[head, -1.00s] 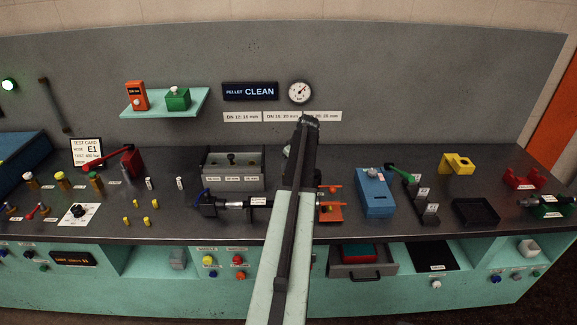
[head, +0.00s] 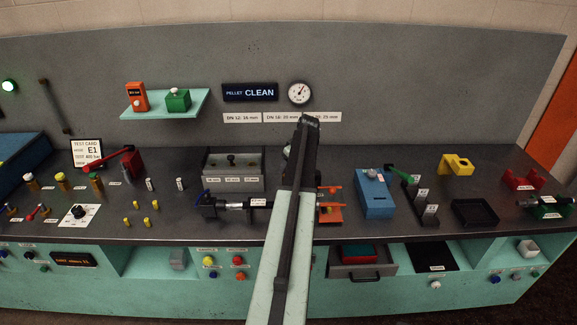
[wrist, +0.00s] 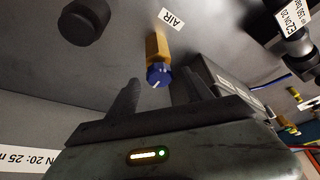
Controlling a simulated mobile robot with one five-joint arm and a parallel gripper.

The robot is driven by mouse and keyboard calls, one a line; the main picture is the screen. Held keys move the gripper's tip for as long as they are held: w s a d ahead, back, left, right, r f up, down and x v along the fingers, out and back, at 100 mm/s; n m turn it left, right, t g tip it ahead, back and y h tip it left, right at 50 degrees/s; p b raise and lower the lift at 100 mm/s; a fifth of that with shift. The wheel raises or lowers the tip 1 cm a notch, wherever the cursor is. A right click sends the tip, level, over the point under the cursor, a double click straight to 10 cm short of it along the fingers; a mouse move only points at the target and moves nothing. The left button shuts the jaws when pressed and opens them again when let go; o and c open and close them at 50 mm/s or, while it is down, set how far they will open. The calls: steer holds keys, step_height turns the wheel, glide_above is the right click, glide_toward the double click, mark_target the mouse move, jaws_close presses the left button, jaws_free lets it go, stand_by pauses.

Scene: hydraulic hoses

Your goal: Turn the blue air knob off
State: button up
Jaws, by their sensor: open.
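The blue air knob (wrist: 159,74) shows in the wrist view on a yellow-brown body, beside a white label reading AIR (wrist: 171,18). A pale mark shows on the knob's face. My gripper (wrist: 152,92) is open, its two dark fingers apart, with the knob seen between and just beyond their tips. I cannot tell whether a finger touches it. In the head view my arm reaches over the bench, and the gripper end (head: 308,122) hides the knob.
A black round part (wrist: 84,22) stands near the knob in the wrist view. A grey box (head: 234,170) is left of my arm. An orange piece (head: 329,213) and a blue box (head: 374,193) are to its right. The grey back wall is close behind.

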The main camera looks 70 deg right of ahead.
steer(key=p+v, duration=0.6)
steer(key=v, duration=0.1)
